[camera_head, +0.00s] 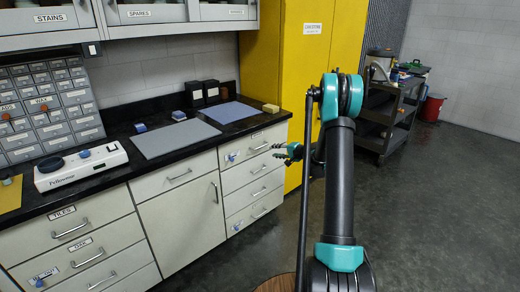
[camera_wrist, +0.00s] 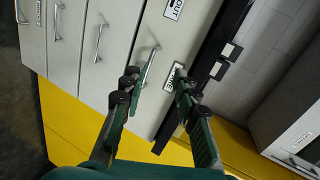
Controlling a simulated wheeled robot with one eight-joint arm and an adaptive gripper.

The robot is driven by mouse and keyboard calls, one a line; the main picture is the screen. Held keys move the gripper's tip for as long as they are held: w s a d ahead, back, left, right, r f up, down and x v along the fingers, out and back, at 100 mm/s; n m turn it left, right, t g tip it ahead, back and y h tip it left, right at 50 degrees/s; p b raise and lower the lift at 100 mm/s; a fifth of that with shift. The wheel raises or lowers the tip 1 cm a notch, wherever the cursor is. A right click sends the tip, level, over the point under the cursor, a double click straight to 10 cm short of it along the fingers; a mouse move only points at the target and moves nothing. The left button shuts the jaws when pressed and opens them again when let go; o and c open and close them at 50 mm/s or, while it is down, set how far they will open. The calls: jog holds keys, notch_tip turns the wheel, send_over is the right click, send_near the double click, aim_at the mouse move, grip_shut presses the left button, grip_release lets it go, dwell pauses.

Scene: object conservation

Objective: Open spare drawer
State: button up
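The right drawer stack (camera_head: 252,177) under the counter has several pale drawers, each with a metal bar handle. All its fronts look flush. In the wrist view, turned sideways, the top drawer front (camera_wrist: 153,110) lies just beyond my gripper (camera_wrist: 157,82). Its bar handle (camera_wrist: 147,66) shows close to the left finger; I cannot tell whether they touch. A label (camera_wrist: 174,77), seemingly ending in "ARE", is partly covered by the right finger. In the head view my gripper (camera_head: 286,151) is in front of this stack's right side. Its fingers are apart with nothing between them.
The black counter edge (camera_wrist: 220,45) runs close to the right finger. A yellow cabinet (camera_head: 312,50) stands right of the drawers. A grey mat (camera_head: 177,138) and a blue mat (camera_head: 232,112) lie on the counter. The floor (camera_head: 220,262) before the drawers is clear.

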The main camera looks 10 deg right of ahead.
jog(key=w+d+f+m+t, duration=0.2)
jog(key=w+d+f, duration=0.2)
jog(key=w, duration=0.1)
jog(key=shift+y, duration=0.3)
jog(key=x, duration=1.7)
jog(key=shift+a+f, duration=0.2)
grip_shut()
